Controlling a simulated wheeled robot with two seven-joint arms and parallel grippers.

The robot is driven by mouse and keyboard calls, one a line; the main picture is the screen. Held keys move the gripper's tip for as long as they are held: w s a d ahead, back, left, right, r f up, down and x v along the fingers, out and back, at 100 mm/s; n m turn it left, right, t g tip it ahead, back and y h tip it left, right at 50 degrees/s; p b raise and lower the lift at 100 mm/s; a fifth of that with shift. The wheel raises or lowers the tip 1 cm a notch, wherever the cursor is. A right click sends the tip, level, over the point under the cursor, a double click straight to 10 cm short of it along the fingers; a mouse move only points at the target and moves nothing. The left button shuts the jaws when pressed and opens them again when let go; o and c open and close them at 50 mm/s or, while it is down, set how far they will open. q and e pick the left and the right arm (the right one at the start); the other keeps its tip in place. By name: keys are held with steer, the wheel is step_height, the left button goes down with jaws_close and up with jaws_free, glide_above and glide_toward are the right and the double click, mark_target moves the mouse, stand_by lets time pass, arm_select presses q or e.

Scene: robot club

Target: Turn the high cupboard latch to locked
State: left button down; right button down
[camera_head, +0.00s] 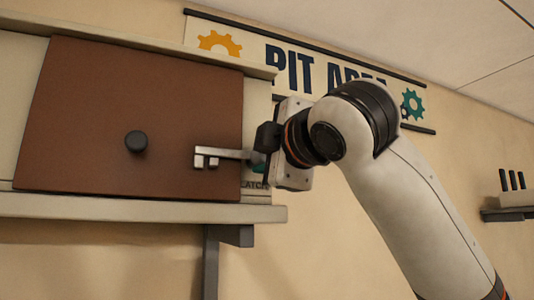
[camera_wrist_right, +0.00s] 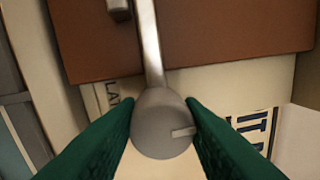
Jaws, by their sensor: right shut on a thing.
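The high cupboard has a brown door (camera_head: 85,120) with a black round knob (camera_head: 136,142); the door looks closed. A grey latch bar (camera_head: 230,154) lies nearly level across the door's right edge, its left end by a small pale bracket (camera_head: 203,160) on the door. My right gripper (camera_head: 262,160) is at the bar's right end, beside the door. In the right wrist view its green fingers (camera_wrist_right: 163,110) are shut on the latch's round grey hub (camera_wrist_right: 160,140), one on each side. The bar (camera_wrist_right: 150,45) runs from the hub over the door. My left gripper is not in view.
A label reading partly "LATCH" (camera_head: 254,185) is half hidden by my gripper. A pale ledge (camera_head: 130,207) runs under the door, with a grey bracket (camera_head: 230,236) below. A "PIT AREA" sign (camera_head: 290,60) hangs behind my arm. A small shelf (camera_head: 508,214) is at far right.

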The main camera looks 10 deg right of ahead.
stand_by(0.3)
steer(key=c, duration=1)
jaws_free()
steer(key=shift+s, duration=0.1)
steer(key=b+v, duration=0.6)
steer(key=v, duration=0.6)
